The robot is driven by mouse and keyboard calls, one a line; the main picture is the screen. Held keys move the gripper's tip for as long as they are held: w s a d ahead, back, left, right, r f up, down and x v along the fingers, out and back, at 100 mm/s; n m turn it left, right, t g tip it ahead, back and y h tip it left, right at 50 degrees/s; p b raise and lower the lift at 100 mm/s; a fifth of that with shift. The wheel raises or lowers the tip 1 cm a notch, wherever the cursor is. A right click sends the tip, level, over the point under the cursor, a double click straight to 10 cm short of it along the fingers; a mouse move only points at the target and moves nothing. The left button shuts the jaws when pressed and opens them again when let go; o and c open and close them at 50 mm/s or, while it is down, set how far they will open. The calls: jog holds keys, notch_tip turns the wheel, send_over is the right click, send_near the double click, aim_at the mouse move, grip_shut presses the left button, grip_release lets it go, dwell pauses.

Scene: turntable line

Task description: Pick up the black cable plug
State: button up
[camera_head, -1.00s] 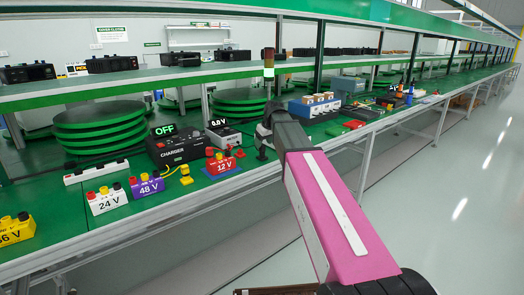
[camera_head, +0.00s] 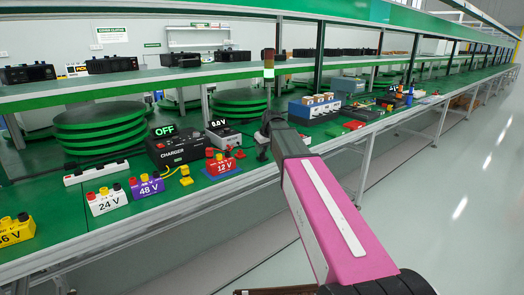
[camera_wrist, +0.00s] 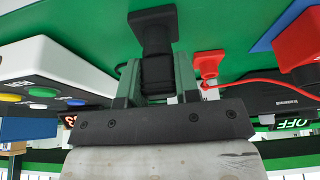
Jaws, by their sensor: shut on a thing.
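The black cable plug (camera_wrist: 157,75) is upright between the two grey-green fingers of my gripper (camera_wrist: 156,88) in the wrist view, which shows the scene upside down. The fingers are closed on its ribbed body. Its wider black end (camera_wrist: 153,22) is near the green table surface; I cannot tell whether it touches. In the head view my gripper (camera_head: 268,128) is low over the table, right of the meter box, and the dark plug end (camera_head: 262,151) shows below it. My dark wrist partly hides the fingers there.
A red plug (camera_wrist: 207,62) with a red cable is close beside my gripper. The black charger (camera_head: 176,150), the meter box (camera_head: 223,136) and the red 12 V block (camera_head: 221,164) stand to the left. A shelf runs above.

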jog(key=shift+r, duration=0.55)
jog(key=r, duration=0.3)
jog(key=shift+s+a+r, duration=0.3)
jog(key=shift+s+a, duration=0.1)
jog(key=s+a+r, duration=0.6)
jog(key=a, duration=0.2)
jog(key=shift+s+a+r, duration=0.15)
jog(key=shift+s+a, duration=0.05)
jog(key=shift+s, duration=0.05)
jog(key=shift+f, duration=0.2)
jog(key=shift+w+a+f, duration=0.3)
jog(key=shift+a+f, duration=0.05)
jog(key=shift+a, duration=0.75)
jog(key=shift+w+a+f, duration=0.25)
jog(key=shift+a+f, duration=0.05)
jog(key=shift+a, duration=0.75)
jog(key=shift+w+a+f, duration=0.3)
jog(key=shift+a+f, duration=0.05)
jog(key=shift+a, duration=0.75)
jog(key=shift+f, duration=1.3)
jog(key=shift+f, duration=1.05)
